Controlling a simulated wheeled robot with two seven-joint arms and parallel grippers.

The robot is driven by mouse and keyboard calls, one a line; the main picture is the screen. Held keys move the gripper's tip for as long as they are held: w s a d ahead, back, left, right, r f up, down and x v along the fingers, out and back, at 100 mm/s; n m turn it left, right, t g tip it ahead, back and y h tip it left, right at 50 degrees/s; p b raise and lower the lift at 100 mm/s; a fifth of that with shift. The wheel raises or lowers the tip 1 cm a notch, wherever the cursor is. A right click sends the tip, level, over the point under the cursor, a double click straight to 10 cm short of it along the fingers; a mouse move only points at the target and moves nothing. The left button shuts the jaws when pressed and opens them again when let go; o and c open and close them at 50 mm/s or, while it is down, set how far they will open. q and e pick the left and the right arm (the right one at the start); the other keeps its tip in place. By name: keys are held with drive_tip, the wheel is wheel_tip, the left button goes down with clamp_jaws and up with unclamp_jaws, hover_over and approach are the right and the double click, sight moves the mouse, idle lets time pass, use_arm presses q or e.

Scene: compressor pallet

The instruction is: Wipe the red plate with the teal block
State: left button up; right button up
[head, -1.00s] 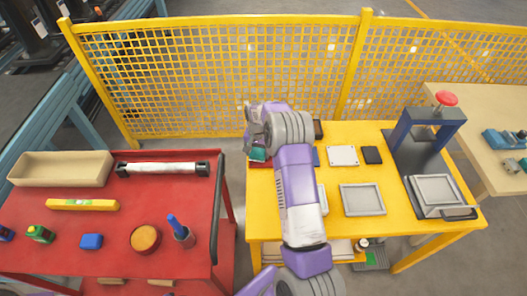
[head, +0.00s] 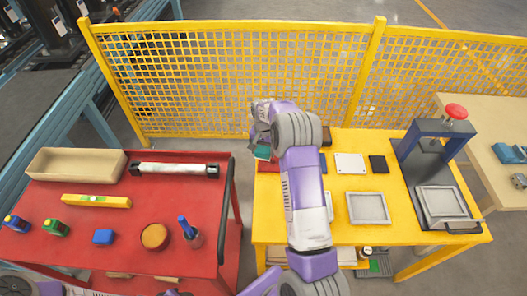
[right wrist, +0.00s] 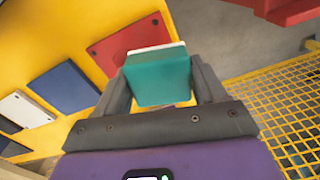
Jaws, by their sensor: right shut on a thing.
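My right gripper (head: 262,136) is shut on the teal block (head: 263,152). In the right wrist view the teal block (right wrist: 158,78) sits between the two dark fingers and has a white strip along its far edge. The red plate (right wrist: 116,46) lies flat on the yellow table, with a dark hole near a corner. The block covers part of the plate in this view; I cannot tell whether they touch. In the head view the red plate (head: 270,166) is mostly hidden by my right arm and the block. My left gripper is not in view.
A blue plate (right wrist: 66,86), white plate (head: 349,163) and black plate (head: 378,164) lie in line with the red one. A grey tray (head: 367,208) and a blue press (head: 440,135) stand to the right. Yellow mesh fencing (head: 230,90) is behind; a red cart (head: 130,215) stands left.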

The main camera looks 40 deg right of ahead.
drive_tip(key=shift+r+p, duration=0.35)
drive_tip(key=shift+r, duration=0.6)
drive_tip(key=shift+r+p, duration=1.15)
drive_tip(key=shift+r, duration=0.4)
drive_tip(key=shift+f, duration=0.1)
